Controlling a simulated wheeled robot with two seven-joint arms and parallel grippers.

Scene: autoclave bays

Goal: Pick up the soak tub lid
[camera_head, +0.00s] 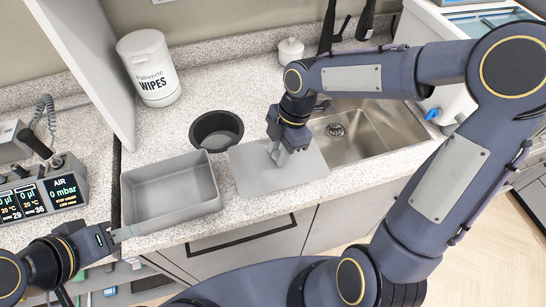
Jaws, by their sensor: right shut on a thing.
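The soak tub lid (250,178) is a flat grey panel between the tub and the sink, near the counter's front edge. My right gripper (280,156) points down at its middle and is shut on its raised handle. I cannot tell whether the lid touches the counter. The grey soak tub (172,205), open and empty, stands just left of the lid.
A sink (365,140) lies right of the lid. A dark round bin opening (216,131) is behind the tub and lid. A white wipes canister (150,68) and a small white lidded jar (290,51) stand at the back. A display unit (40,190) is at left.

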